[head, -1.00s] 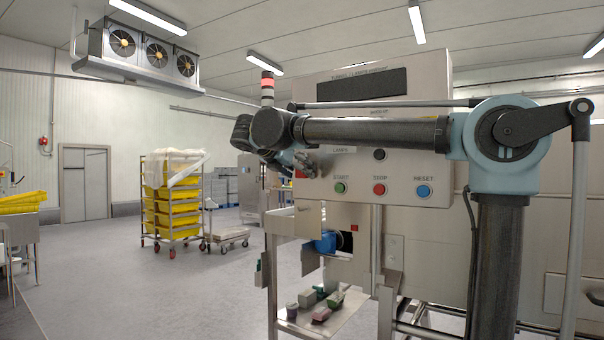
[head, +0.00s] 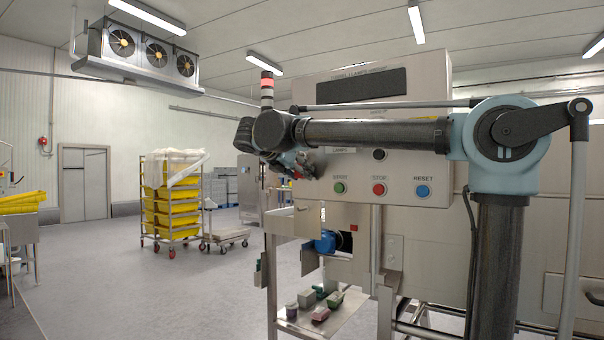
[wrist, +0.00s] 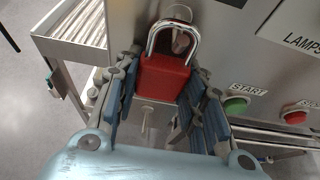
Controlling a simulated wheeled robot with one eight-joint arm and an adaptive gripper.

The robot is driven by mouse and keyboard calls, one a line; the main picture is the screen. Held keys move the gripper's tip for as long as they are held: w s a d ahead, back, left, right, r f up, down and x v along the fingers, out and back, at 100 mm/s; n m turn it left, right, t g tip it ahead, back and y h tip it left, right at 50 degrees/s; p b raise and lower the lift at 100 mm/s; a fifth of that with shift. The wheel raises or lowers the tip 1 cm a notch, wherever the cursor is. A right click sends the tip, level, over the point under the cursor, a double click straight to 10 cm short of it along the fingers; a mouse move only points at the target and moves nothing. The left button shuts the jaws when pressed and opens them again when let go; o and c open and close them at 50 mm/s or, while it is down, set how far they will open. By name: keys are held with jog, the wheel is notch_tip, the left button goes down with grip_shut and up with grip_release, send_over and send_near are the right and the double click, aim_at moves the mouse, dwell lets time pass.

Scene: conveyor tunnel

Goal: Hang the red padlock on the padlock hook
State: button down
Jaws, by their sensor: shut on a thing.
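The red padlock (wrist: 164,77) is held upright between the fingertips of my gripper (wrist: 165,84) in the wrist view, its silver shackle pointing up and away from me. My gripper is shut on the padlock's red body, with a blue-padded finger on each side. A small metal piece shows through the shackle; I cannot tell whether it is the padlock hook or whether the shackle touches it. In the head view my gripper (head: 308,164) is at the left edge of the control panel, and the padlock is not clear there.
The control panel (head: 408,166) carries START, STOP and RESET buttons, with the green START button (wrist: 236,107) right of my gripper. Below is a tray (head: 292,324) with several small boxes. A rack of yellow crates (head: 172,206) stands far left, with open floor between.

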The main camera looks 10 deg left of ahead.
jog(key=shift+r, duration=0.1)
jog(key=shift+s+r, duration=0.1)
jog(key=shift+r, duration=0.6)
jog(key=shift+s, duration=0.1)
jog(key=s+a, duration=0.2)
jog(key=s, duration=0.4)
jog(key=shift+a, duration=0.25)
dwell(0.8)
jog(key=shift+w, duration=0.1)
dwell(0.4)
notch_tip(320, 180, down, 18)
jog(key=shift+w+d, duration=0.15)
jog(key=shift+w, duration=0.25)
dwell(0.4)
